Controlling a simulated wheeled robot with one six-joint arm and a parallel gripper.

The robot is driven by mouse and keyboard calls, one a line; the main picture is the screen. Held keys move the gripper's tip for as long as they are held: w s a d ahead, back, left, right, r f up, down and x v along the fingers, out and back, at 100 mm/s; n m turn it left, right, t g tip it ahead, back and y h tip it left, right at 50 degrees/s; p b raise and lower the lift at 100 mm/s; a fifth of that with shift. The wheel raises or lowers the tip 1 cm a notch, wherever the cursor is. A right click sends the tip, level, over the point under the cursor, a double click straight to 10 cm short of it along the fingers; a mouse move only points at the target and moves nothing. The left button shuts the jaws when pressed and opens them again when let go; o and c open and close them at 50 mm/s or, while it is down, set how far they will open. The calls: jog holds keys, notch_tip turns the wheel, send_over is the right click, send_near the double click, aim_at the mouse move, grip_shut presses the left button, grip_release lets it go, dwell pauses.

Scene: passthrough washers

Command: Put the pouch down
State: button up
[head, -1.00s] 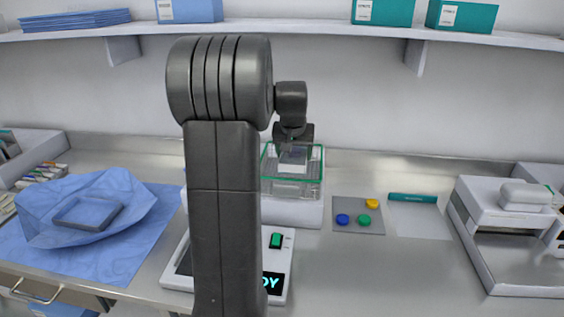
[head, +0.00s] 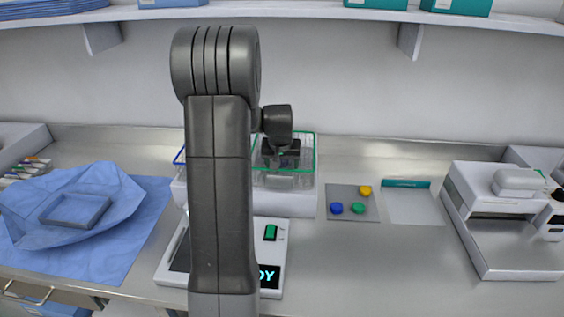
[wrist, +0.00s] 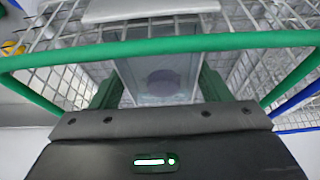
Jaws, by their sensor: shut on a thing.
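My gripper (head: 281,160) is over the green-rimmed wire basket (head: 314,150). In the wrist view, its two green fingers (wrist: 158,88) are shut on the pouch (wrist: 158,60). The pouch is pale and partly clear, with a faint purple round mark, and it hangs down among the wire walls. The basket's green rim (wrist: 200,44) crosses close in front of my gripper in the wrist view. In the head view the gripper mostly hides the pouch. I cannot tell whether the pouch touches the basket floor.
A blue-rimmed basket (head: 179,156) stands to the left, mostly hidden by my arm. A grey mat (head: 340,190) with blue, green and yellow discs lies to the right. A blue cloth with a tray (head: 76,210) lies at left. A white machine (head: 510,205) stands at right.

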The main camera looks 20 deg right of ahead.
jog(key=shift+f, duration=0.2)
jog(key=o, duration=1)
jog(key=shift+r, duration=0.1)
jog(key=shift+r, duration=0.25)
jog(key=b+v, duration=0.1)
jog(key=v, duration=1.1)
jog(key=shift+f, duration=0.1)
